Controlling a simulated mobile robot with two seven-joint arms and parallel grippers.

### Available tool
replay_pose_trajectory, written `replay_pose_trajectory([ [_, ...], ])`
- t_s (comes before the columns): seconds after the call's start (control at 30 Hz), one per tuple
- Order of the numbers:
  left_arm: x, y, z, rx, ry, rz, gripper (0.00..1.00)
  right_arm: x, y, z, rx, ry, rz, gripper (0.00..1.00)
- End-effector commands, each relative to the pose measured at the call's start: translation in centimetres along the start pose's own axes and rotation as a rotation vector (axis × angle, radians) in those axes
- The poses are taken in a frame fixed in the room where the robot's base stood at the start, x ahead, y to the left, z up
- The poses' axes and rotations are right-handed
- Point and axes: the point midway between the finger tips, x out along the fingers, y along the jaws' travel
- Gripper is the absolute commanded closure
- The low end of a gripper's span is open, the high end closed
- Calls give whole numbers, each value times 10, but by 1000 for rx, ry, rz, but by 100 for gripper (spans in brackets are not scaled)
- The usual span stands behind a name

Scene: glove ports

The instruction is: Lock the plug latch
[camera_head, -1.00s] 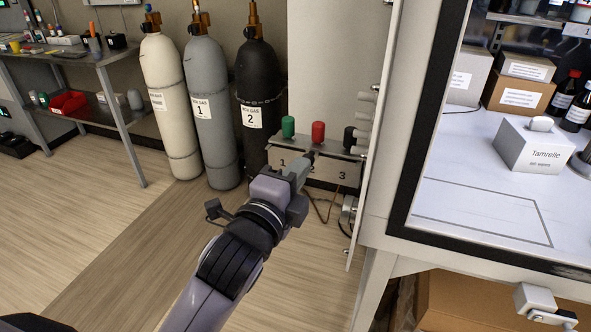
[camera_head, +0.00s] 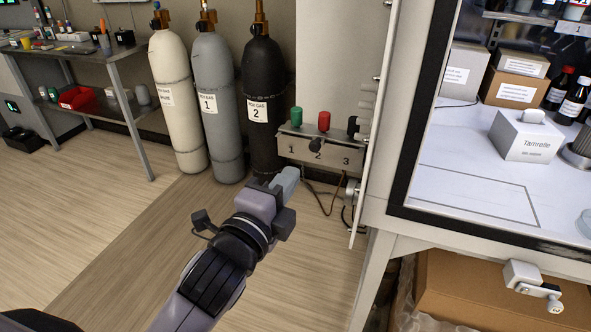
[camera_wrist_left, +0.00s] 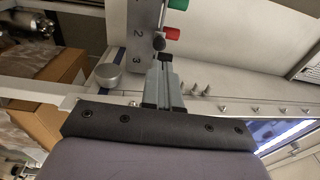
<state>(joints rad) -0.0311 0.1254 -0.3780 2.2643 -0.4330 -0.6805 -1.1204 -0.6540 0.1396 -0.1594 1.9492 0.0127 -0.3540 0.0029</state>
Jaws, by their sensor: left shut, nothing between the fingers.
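A grey panel marked 1, 2, 3 (camera_head: 291,150) carries a green knob (camera_head: 297,117), a red knob (camera_head: 324,121) and a black knob (camera_head: 352,127) along its top. A dark round-ended piece (camera_head: 317,146) sticks out of its front below the red knob; it also shows in the left wrist view (camera_wrist_left: 159,44). I cannot tell for sure which part is the plug latch. My left gripper (camera_head: 289,177) is shut and empty, below and in front of the panel. Its fingers (camera_wrist_left: 163,72) point toward the panel in the left wrist view. My right gripper is out of view.
Gas cylinders (camera_head: 216,105) stand left of the panel. A white upright edge (camera_head: 369,150) and the cabinet (camera_head: 480,185) stand to its right. A cable (camera_head: 325,205) hangs below the panel. A white bracket (camera_head: 535,282) is on the cabinet front.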

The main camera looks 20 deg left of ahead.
Motion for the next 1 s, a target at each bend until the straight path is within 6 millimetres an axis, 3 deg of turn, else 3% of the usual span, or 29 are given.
replay_pose_trajectory([
  [0.2,-40,2,0,1,2,3,100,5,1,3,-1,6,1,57],
  [0.4,-60,1,0,0,1,2,100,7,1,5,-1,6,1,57],
  [1.0,-65,0,0,1,0,1,100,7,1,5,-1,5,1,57],
])
